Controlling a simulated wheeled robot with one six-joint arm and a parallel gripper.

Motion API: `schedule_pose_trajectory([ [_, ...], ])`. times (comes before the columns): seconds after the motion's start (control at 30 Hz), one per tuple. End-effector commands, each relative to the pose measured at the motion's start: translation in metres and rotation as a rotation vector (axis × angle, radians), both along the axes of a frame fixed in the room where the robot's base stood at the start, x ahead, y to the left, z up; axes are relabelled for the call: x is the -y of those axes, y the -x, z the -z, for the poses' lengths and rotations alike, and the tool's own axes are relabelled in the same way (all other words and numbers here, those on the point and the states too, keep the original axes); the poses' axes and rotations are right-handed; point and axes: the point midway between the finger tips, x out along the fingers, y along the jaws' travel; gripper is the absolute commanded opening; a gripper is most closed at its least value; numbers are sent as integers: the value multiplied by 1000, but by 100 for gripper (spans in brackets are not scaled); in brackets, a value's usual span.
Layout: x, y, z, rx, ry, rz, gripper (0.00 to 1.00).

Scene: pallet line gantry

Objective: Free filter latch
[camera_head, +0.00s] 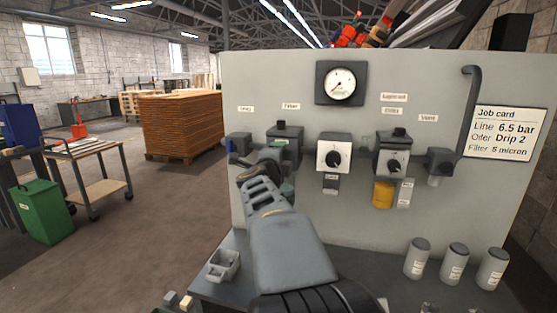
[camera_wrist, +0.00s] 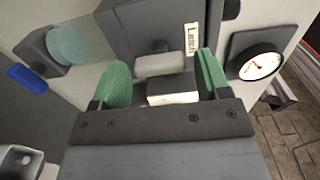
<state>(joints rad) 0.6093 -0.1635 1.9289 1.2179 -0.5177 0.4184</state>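The filter unit (camera_head: 285,131) is a dark grey block on the panel under the "Filter" label. In the wrist view its dark body (camera_wrist: 160,22) fills the top middle, with a label reading "Latch" (camera_wrist: 192,37). Below that label, a pale grey block (camera_wrist: 160,64) and a dark piece with a white face (camera_wrist: 172,98) lie between my fingers; I cannot tell which is the latch. My gripper (camera_wrist: 163,80) is open, its green pads on either side with visible gaps. In the head view my arm hides the lower part of the filter unit.
The panel (camera_head: 300,220) holds a gauge (camera_head: 340,84), a regulator with a black knob (camera_head: 333,155), an oiler with a yellow bowl (camera_head: 383,194) and a vent fitting (camera_head: 440,162). Several grey canisters (camera_head: 455,262) stand at the bench's right. A small grey holder (camera_head: 223,265) sits left.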

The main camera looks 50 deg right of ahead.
Motion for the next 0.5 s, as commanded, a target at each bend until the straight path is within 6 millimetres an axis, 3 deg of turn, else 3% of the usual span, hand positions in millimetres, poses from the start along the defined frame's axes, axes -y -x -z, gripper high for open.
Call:
schedule_pose_trajectory([
  [0.1, 0, 0, 0, -1, 0, 0, 79],
  [0.33, -1, 0, 0, -2, 1, 0, 79],
  [0.5, -15, 7, -2, 0, 2, -2, 79],
])
